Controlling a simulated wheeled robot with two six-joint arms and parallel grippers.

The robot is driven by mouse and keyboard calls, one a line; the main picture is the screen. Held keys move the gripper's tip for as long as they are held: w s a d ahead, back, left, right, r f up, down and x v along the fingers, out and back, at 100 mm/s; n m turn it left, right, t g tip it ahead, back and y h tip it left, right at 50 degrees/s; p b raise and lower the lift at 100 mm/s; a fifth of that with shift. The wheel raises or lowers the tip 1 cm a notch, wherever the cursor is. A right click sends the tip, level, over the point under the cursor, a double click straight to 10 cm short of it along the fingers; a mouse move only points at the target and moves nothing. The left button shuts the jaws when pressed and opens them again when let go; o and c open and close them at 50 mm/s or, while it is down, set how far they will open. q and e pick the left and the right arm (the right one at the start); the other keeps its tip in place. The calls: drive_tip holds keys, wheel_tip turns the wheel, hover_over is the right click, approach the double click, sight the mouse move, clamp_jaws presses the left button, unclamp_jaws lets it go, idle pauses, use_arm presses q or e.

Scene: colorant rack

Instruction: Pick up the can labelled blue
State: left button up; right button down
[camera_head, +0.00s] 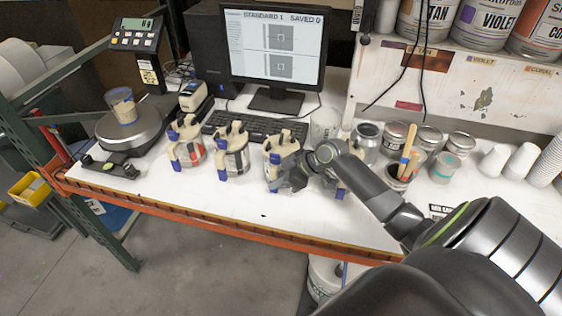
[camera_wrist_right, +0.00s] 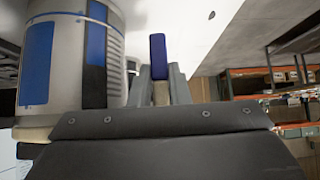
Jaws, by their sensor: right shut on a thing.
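The can with the blue label (camera_head: 281,150) stands upright in the row on the white counter. It has a cream lid with a blue clip. In the right wrist view its pale side with blue and black patches (camera_wrist_right: 62,60) fills the left. My right gripper (camera_head: 285,180) is at the front of this can and covers its lower part. In the right wrist view the fingers (camera_wrist_right: 160,88) are shut on the can's narrow blue-tipped handle (camera_wrist_right: 158,52). I cannot tell whether the can's base touches the counter. My left gripper is not in view.
A red-labelled can (camera_head: 187,150) and a dark-labelled can (camera_head: 235,155) stand to the left. Another can is mostly hidden behind my arm. A keyboard (camera_head: 255,125) and monitor (camera_head: 275,45) are behind. Stir sticks, tins and white cups (camera_head: 522,160) are right. The front counter strip is clear.

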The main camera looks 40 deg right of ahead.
drive_tip(key=shift+w+r, duration=0.1)
drive_tip(key=shift+w, duration=0.05)
